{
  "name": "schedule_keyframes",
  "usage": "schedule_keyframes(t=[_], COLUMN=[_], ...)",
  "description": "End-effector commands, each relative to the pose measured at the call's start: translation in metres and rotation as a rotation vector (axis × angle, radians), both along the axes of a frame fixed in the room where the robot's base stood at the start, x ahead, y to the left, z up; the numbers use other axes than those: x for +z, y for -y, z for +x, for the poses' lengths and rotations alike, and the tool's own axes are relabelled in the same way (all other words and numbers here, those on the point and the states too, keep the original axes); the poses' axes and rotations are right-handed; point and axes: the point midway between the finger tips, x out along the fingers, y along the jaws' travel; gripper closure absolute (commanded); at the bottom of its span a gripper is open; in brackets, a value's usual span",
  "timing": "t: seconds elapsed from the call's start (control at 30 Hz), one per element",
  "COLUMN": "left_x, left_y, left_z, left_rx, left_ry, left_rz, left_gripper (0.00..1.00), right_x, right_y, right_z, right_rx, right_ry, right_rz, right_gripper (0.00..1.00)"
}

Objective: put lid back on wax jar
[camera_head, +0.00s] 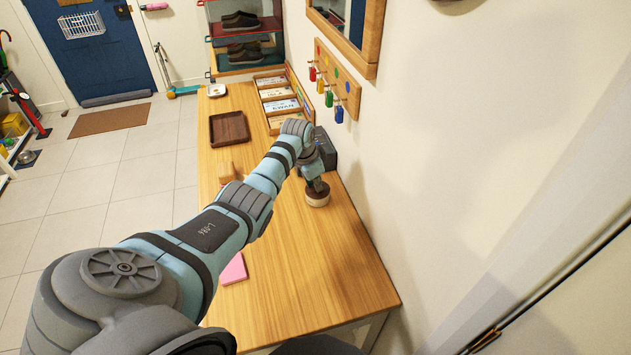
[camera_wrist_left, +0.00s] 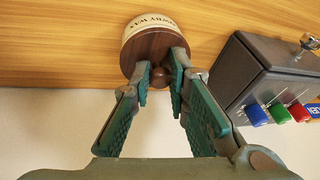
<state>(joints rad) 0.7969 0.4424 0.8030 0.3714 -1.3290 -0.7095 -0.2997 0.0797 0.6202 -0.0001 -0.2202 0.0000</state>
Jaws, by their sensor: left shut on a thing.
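The wax jar (camera_wrist_left: 150,24), cream with dark lettering on its side, stands on the wooden table. It also shows in the head view (camera_head: 317,201), near the wall side of the table. The round dark brown wooden lid (camera_wrist_left: 143,50) is at the jar's mouth, with no clear gap between them; whether it is fully seated I cannot tell. My left gripper (camera_wrist_left: 161,74) is shut on the lid's small knob (camera_wrist_left: 159,79). In the head view my left gripper (camera_head: 317,184) is directly above the jar, partly hidden by my arm. My right gripper is not in view.
A dark grey box (camera_head: 326,149) stands close behind the jar; it is at the right in the wrist view (camera_wrist_left: 265,72). A brown tray (camera_head: 229,129) and a pink pad (camera_head: 234,269) lie on the table (camera_head: 335,260). Its near end is clear. The wall is close on the right.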

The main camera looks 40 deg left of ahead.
Motion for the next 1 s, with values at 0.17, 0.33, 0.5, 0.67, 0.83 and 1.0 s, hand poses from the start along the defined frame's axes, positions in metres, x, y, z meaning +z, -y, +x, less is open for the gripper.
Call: schedule_keyframes(t=[0.17, 0.33, 0.5, 0.67, 0.83, 1.0], left_x=[-0.0013, -0.0013, -0.0010, -0.0009, -0.0015, -0.0016], left_y=[0.0003, 0.0002, 0.0002, -0.0001, -0.0001, -0.0001], left_z=[0.0002, 0.0003, 0.0003, 0.0008, 0.0008, 0.0007], left_rx=[0.000, 0.000, 0.000, -0.001, -0.001, 0.000], left_ry=[0.000, 0.000, 0.000, 0.001, 0.001, 0.000], left_rz=[0.000, 0.000, 0.000, 0.001, 0.000, 0.000], left_gripper=[1.00, 1.00, 1.00, 1.00, 1.00, 0.78], right_x=[0.0006, 0.0005, 0.0015, 0.0039, 0.0033, 0.0033], right_y=[-0.0002, -0.0003, -0.0003, -0.0004, -0.0003, -0.0003], right_z=[-0.0001, -0.0001, -0.0001, -0.0001, -0.0001, -0.0001], right_rx=[0.000, 0.000, 0.000, 0.000, 0.000, 0.000], right_ry=[0.000, 0.000, 0.000, 0.000, 0.000, 0.000], right_rz=[0.000, 0.000, 0.000, 0.000, 0.000, 0.000], right_gripper=[1.00, 1.00, 1.00, 1.00, 1.00, 1.00])
